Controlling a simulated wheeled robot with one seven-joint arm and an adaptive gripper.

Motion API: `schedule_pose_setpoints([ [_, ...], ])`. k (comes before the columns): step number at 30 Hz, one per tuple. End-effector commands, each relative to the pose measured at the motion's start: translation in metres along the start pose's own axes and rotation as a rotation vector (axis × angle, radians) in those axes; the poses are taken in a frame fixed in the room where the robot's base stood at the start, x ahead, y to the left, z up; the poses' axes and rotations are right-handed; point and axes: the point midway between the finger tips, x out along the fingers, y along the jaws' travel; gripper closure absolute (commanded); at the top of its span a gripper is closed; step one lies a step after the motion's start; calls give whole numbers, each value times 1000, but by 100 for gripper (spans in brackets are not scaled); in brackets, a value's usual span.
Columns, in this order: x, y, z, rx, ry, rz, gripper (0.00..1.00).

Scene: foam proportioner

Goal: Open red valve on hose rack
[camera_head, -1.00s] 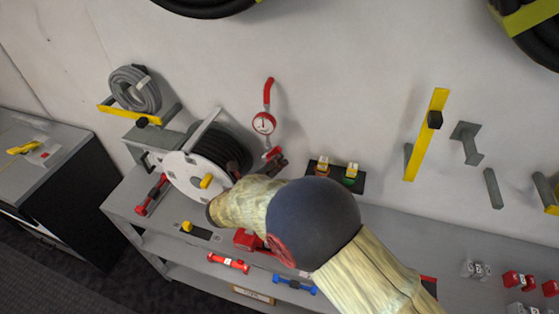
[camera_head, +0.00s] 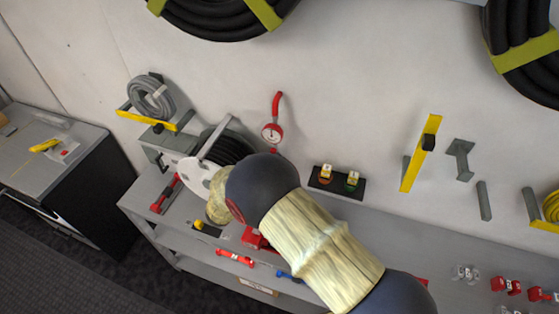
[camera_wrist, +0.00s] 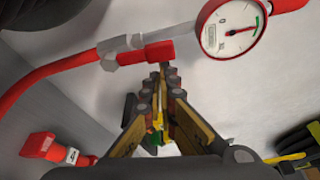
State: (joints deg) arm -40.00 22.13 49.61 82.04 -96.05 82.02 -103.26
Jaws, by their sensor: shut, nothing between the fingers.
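In the wrist view my gripper (camera_wrist: 163,75) is shut and empty, its fingertips just below a short red cylindrical piece (camera_wrist: 160,52). This piece, perhaps the red valve's handle, joins a grey fitting (camera_wrist: 120,48) on a red hose (camera_wrist: 50,75). I cannot tell whether the fingertips touch it. A round gauge (camera_wrist: 232,27) sits to its right. In the head view the gauge (camera_head: 272,133) hangs on the wall beside the hose reel (camera_head: 236,146). My arm hides the gripper and the valve area below the gauge there.
A red block with a white label (camera_wrist: 45,147) is at lower left in the wrist view. In the head view, a black plate with two yellow-topped fittings (camera_head: 337,182) stands right of the reel. Yellow (camera_head: 422,153) and grey (camera_head: 460,158) wall brackets are farther right.

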Motion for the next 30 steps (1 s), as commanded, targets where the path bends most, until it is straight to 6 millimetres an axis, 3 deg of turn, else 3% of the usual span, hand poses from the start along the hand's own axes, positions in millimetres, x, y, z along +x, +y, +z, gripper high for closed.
schedule_pose_setpoints([
  [20,-2,-1,2,2,-1,0,100],
  [25,-16,0,3,2,-3,1,100],
  [30,-50,0,4,2,-5,1,100],
])
